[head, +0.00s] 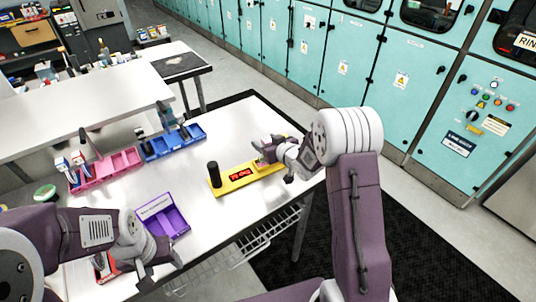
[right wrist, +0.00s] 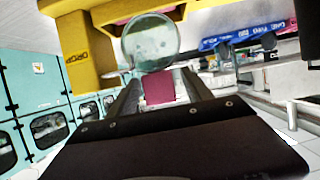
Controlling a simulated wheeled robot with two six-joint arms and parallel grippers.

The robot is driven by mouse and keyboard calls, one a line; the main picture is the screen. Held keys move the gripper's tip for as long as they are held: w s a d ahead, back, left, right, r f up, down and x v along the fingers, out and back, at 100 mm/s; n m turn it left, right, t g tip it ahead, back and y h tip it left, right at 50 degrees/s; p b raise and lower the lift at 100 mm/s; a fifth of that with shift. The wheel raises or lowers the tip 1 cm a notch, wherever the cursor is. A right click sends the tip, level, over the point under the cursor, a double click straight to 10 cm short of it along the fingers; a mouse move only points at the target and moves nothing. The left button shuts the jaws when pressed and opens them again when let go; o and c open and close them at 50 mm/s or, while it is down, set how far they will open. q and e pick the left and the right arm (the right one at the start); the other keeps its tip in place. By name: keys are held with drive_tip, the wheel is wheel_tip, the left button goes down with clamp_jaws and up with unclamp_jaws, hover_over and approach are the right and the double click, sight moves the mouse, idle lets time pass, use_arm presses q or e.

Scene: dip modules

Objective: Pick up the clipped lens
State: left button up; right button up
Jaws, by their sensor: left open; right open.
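The clipped lens (right wrist: 150,42) is a round, clear disc with a maroon clip block (right wrist: 158,88) below it in the right wrist view. It is beside a yellow station (right wrist: 92,60), which also shows in the head view (head: 240,180) with a red display and a black post. My right gripper (head: 268,152) is at the station's right end. In the right wrist view its open fingers (right wrist: 160,88) stand on either side of the maroon block; contact is unclear. My left gripper (head: 168,266) is open and empty near the table's front left.
A purple bin (head: 176,220) stands between the left gripper and the station. A pink bin (head: 122,162) and a blue bin (head: 190,136) stand farther back. A red item (head: 103,268) lies by the left arm. The table's back right is clear.

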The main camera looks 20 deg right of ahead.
drive_tip(key=shift+x, duration=0.95)
drive_tip(key=shift+s, duration=0.2)
drive_tip(key=c, duration=0.6)
clamp_jaws()
wheel_tip(320, 180, up, 10)
drive_tip(key=p, duration=0.1)
